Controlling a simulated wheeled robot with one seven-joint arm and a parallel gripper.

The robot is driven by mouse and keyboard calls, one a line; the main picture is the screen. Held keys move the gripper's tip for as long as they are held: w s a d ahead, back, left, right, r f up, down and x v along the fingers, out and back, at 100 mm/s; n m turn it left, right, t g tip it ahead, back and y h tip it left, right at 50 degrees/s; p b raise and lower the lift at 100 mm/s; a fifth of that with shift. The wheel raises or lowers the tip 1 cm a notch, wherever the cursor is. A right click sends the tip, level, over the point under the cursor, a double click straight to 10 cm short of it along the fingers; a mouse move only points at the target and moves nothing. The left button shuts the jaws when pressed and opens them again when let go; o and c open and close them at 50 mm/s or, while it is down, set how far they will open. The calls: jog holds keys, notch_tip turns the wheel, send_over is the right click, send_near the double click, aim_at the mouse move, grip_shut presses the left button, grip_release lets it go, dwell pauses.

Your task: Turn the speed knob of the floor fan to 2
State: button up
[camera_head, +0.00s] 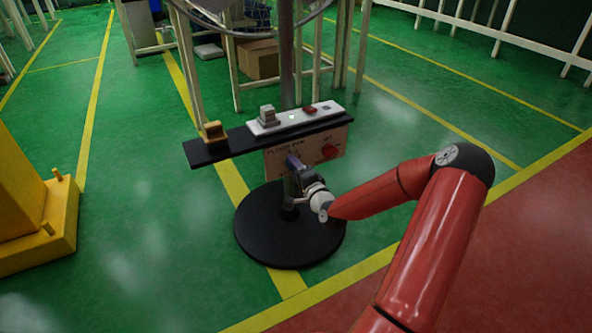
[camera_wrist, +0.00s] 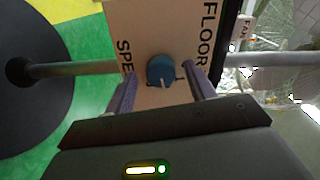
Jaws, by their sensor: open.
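The floor fan's control box (camera_head: 277,165) is a beige panel on the fan's pole, lettered FLOOR FAN. In the wrist view the blue speed knob (camera_wrist: 158,67) sits on this panel (camera_wrist: 150,100) beside partly hidden "SPE" lettering. Its white pointer mark faces the bottom of the picture, slightly right. My gripper (camera_wrist: 160,78) is open, with one finger on each side of the knob; whether either touches it I cannot tell. Speed numbers are not readable.
A red knob (camera_head: 329,152) is on the same box, to the right. Above is a black shelf (camera_head: 230,149) with a white strip (camera_head: 293,121) and small blocks. The fan's round black base (camera_head: 290,245) is below. A yellow structure (camera_head: 30,205) stands left.

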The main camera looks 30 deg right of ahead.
jog(key=s, duration=0.8)
jog(key=shift+w+d, duration=0.1)
dwell(0.3)
jog(key=a+f+n+g+y, duration=0.1)
jog(key=a+n+g, duration=0.4)
jog(key=n, duration=0.1)
jog(key=s+a+r+n+g, duration=0.3)
jog(key=s+a+r, duration=0.3)
jog(key=s+r, duration=0.4)
jog(key=s+a+r+n+g+h, duration=0.1)
jog(key=s+a+r+n+g, duration=0.3)
jog(key=s+r, duration=0.6)
jog(key=s+a+n, duration=0.2)
jog(key=s+a, duration=0.1)
jog(key=s, duration=0.3)
jog(key=shift+s+n+h+p, duration=0.3)
jog(key=shift+s+p, duration=0.1)
